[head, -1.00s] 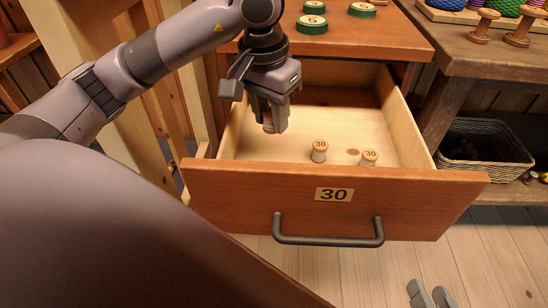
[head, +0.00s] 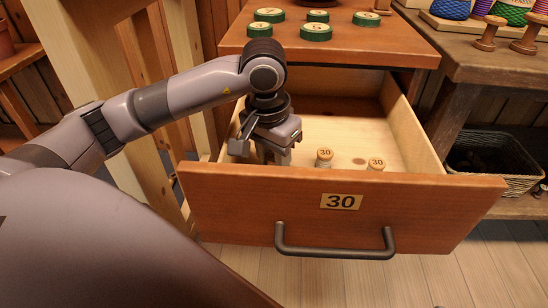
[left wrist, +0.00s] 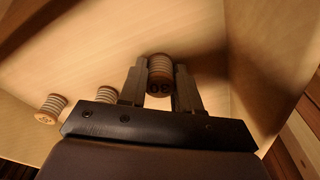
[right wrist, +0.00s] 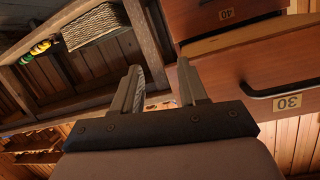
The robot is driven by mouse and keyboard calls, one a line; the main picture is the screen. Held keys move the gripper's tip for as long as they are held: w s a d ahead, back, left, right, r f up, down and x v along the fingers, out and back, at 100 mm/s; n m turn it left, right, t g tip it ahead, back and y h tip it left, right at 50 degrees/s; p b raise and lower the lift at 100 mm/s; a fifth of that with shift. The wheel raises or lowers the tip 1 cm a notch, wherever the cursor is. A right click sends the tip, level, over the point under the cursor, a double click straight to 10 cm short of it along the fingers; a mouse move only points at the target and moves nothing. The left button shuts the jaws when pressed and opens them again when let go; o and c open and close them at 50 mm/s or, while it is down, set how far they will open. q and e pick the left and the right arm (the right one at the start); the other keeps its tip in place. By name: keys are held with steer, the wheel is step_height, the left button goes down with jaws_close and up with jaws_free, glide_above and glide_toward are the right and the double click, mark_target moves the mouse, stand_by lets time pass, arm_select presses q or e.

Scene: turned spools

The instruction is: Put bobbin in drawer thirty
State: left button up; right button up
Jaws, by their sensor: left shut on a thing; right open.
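The drawer marked 30 (head: 230,205) is pulled open, with a dark bar handle on its front. My left gripper (left wrist: 160,85) is inside it at the left, shut on a wooden bobbin (left wrist: 159,68) wound with pale thread and marked 30. Its fingertips are hidden behind the drawer front in the head view. Two more bobbins marked 30 (head: 324,157) (head: 376,163) stand in the drawer to the right; both also show in the left wrist view (left wrist: 50,108) (left wrist: 106,94). I cannot tell whether the held bobbin touches the drawer floor. My right gripper (right wrist: 160,75) is open and empty outside the drawer.
Green discs (head: 316,32) lie on the cabinet top above the drawer. A wicker basket (head: 520,180) sits on a shelf to the right, below a bench with colored thread spools (head: 497,10). A drawer marked 40 (right wrist: 226,14) shows in the right wrist view.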

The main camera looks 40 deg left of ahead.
mark_target(270, 160)
arm_select(q)
steer(key=o, duration=1)
steer(key=shift+r+p, duration=0.15)
steer(key=shift+p, duration=0.15)
steer(key=shift+s+r+p, duration=0.25)
steer(key=shift+r+p, duration=0.4)
steer(key=shift+r, duration=1.3)
steer(key=shift+s+r+p, duration=0.2)
steer(key=shift+r+p, duration=0.45)
steer(key=shift+r, duration=1.35)
steer(key=shift+s+r+p, duration=0.25)
steer(key=shift+r+p, duration=0.4)
steer(key=shift+r, duration=1.3)
arm_select(e)
steer(key=shift+w+a+r+m+g+y, duration=0.15)
steer(key=shift+a+m+g, duration=0.1)
steer(key=shift+a+g, duration=0.15)
steer(key=shift+a+r+m+g+y, duration=0.15)
steer(key=shift+a+m+g, duration=0.15)
steer(key=shift+a, duration=0.2)
